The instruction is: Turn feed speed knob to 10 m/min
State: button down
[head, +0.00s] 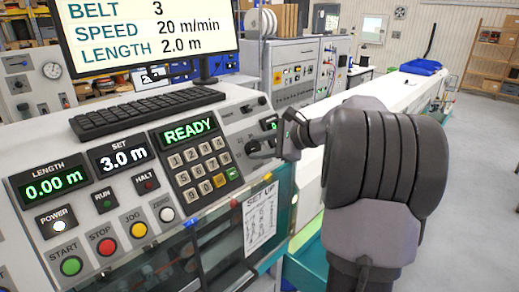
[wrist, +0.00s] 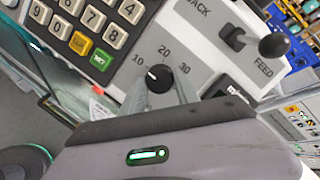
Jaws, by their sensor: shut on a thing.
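The feed speed knob (wrist: 158,78) is a small black dial on the light panel in the wrist view, with 10, 20 and 30 printed around it. Its white mark points to the upper left, toward the 10. My gripper (wrist: 160,92) has its two grey fingers on either side of the knob, shut on it. The monitor (head: 150,38) reads belt 3, speed 20 m/min, length 2.0 m.
A black-ball lever (wrist: 272,46) marked FEED stands near the knob. The keypad (head: 205,165) lies left of my gripper, below a READY display (head: 186,132). Start, stop and jog buttons line the panel's front. A SET UP sheet (head: 260,217) hangs below.

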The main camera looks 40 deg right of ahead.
dwell(0.5)
jog(key=c, duration=0.9)
grip_release()
jog(key=shift+s+r, duration=0.1)
jog(key=p+v, duration=0.2)
jog(key=v, duration=1.5)
jog(key=shift+s+d, duration=0.1)
